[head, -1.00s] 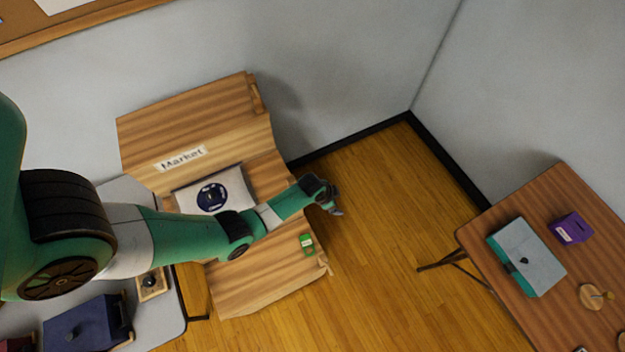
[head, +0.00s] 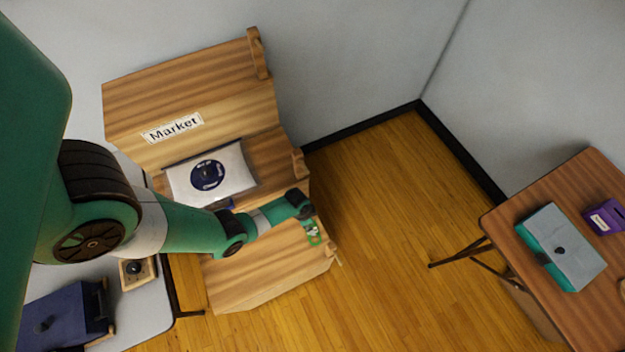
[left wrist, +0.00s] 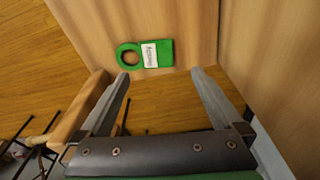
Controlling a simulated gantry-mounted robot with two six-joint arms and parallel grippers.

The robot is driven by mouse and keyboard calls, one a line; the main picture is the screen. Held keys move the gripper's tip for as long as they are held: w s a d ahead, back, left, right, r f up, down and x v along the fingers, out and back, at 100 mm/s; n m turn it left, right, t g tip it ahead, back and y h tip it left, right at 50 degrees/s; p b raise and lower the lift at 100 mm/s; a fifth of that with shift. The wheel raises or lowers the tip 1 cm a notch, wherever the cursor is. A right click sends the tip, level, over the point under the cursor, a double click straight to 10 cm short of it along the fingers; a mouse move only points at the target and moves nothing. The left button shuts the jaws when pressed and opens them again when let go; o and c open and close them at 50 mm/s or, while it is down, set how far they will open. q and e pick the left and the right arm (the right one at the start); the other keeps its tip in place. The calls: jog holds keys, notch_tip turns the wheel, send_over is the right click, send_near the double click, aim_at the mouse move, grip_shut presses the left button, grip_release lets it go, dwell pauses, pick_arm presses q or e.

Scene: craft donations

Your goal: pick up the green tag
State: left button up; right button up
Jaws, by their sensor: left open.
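The green tag (head: 313,232) lies flat on the lower wooden shelf of the Market stand (head: 285,240), near its right end. In the left wrist view the green tag (left wrist: 166,52) has a ring at its left end and a white label with print too small to read. My left gripper (left wrist: 160,75) is open and empty. Its two fingers are spread wide, with the tag showing just beyond and between the fingertips. In the head view my left gripper (head: 308,212) is just above the tag, partly hidden by its own wrist. My right gripper is not in view.
A raised wooden end piece (left wrist: 85,105) edges the shelf. A table (head: 495,225) at right holds a teal-grey box (head: 575,250) and a purple box (head: 606,216).

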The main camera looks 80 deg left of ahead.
pick_arm(q)
jog(key=f+b, duration=0.1)
jog(key=f, duration=0.1)
jog(key=f+b, duration=0.4)
jog(key=shift+w+d+f, duration=0.2)
jog(key=shift+d+f, duration=0.05)
jog(key=shift+f, duration=0.15)
jog(key=shift+r, duration=0.15)
jog(key=c, duration=1.4)
notch_tip(320, 180, up, 10)
jog(key=p, duration=0.9)
jog(key=shift+p, duration=0.35)
jog(key=shift+c, duration=0.2)
